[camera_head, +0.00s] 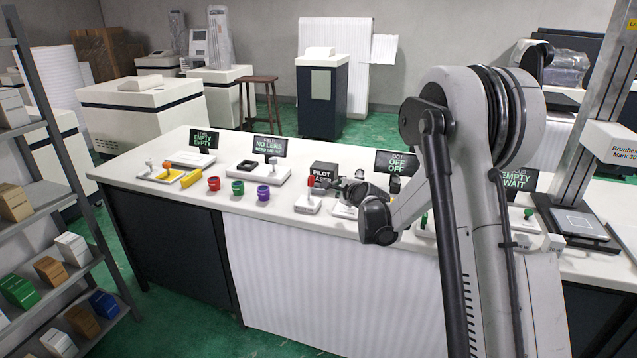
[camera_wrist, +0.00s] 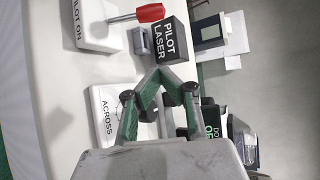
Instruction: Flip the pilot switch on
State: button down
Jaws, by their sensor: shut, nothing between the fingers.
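The pilot switch (camera_head: 308,204) is a white base on the bench with a red-tipped lever (camera_head: 310,186) standing up from it. In the wrist view its base (camera_wrist: 92,24) reads "PILOT ON", and the red handle (camera_wrist: 150,13) sticks out at the top. The black "PILOT LASER" box (camera_head: 323,173) stands just behind it; it also shows in the wrist view (camera_wrist: 170,42). My gripper (camera_head: 338,186) is to the right of the switch, apart from the lever. In the wrist view my gripper (camera_wrist: 160,76) is shut and empty, its tips close to the box in the picture.
A white "ACROSS" unit (camera_wrist: 108,118) lies beside my fingers. A "DOT OFF" display (camera_head: 396,163) stands behind my arm. Red (camera_head: 214,183), green (camera_head: 237,187) and purple (camera_head: 263,192) cups stand left of the switch. The bench front edge is clear.

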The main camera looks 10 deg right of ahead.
aim_at(311, 181)
jog(key=x, duration=1)
jog(key=a, duration=0.1)
jog(key=s+a+r, duration=0.1)
jog(key=shift+a, duration=0.4)
jog(key=shift+s+a+r, duration=0.2)
jog(key=shift+a, duration=0.25)
jog(key=shift+a, duration=0.1)
